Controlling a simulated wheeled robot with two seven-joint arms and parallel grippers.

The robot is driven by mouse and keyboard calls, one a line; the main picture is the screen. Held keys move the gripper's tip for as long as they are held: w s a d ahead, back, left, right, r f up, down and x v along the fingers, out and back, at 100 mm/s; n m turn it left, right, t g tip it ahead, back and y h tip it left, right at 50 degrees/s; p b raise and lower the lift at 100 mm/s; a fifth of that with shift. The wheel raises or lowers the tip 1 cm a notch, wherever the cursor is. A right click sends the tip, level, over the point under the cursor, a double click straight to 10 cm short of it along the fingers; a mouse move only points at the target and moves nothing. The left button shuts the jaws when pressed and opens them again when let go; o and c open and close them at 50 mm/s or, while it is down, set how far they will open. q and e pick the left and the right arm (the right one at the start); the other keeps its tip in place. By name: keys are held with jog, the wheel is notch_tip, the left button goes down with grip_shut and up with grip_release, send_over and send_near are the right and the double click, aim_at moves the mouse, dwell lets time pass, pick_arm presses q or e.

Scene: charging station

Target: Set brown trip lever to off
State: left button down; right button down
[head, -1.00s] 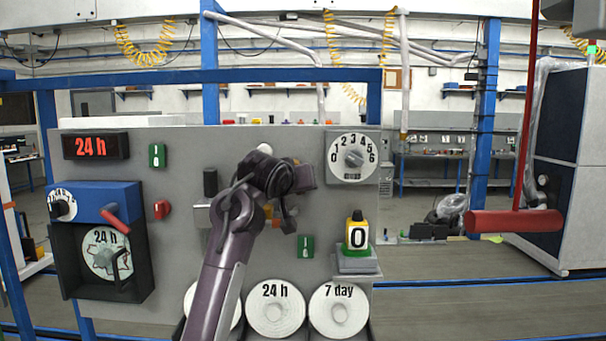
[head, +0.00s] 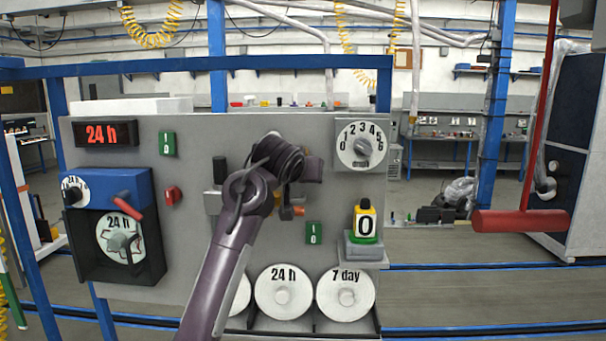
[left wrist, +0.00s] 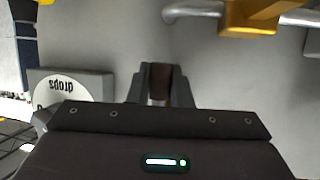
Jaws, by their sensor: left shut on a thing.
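A short brown piece, apparently the brown trip lever (left wrist: 161,80), is between the fingers of my left gripper (left wrist: 160,88) in the left wrist view. The fingers are shut on it in front of the grey panel. In the head view, my left gripper (head: 308,170) is at the middle of the panel. My arm hides the lever there, so its set position cannot be told. My right gripper is not in view.
The grey panel (head: 335,205) carries a numbered dial (head: 361,144), a green switch (head: 314,233), a red knob (head: 172,195) and a blue box (head: 110,184) with a red handle. Yellow fittings (left wrist: 250,15) are close by. A red bar (head: 520,221) hangs at the right.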

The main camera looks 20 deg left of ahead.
pick_arm(q)
jog(key=c, duration=1.3)
grip_release()
jog(key=shift+s+r, duration=0.1)
jog(key=shift+s, duration=0.2)
jog(key=b+v, duration=0.3)
jog(key=v, duration=0.4)
